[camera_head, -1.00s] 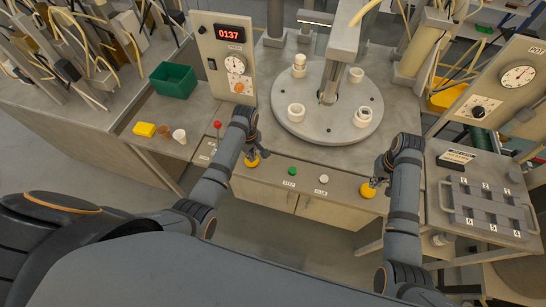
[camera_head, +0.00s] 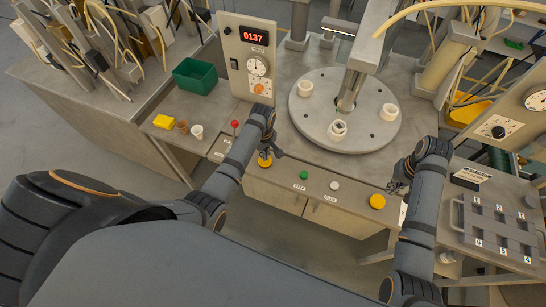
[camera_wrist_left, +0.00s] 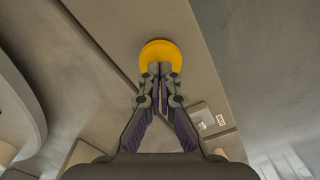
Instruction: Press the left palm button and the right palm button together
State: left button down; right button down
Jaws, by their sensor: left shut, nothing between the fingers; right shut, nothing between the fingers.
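The left palm button (camera_head: 265,160) is a yellow dome on the bench's front strip. My left gripper (camera_head: 268,153) is shut and empty right at it, covering part of it. In the left wrist view the yellow button (camera_wrist_left: 160,54) lies just beyond my shut fingertips (camera_wrist_left: 161,70), which overlap its lower edge. I cannot tell whether they touch or whether it is pushed down. The right palm button (camera_head: 377,201) is a similar yellow dome, fully visible. My right gripper (camera_head: 394,187) is shut and empty, up and to the right of it, apart in the picture.
A green button (camera_head: 304,175) and a white button (camera_head: 334,186) sit between the yellow ones. A red-knobbed lever (camera_head: 235,124) stands left of my left gripper. A grey round turntable (camera_head: 365,135) with white sockets lies behind.

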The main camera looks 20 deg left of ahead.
pick_arm(q)
notch_tip(320, 180, up, 3)
jog(key=p, duration=0.3)
jog(key=shift+r, duration=1.25)
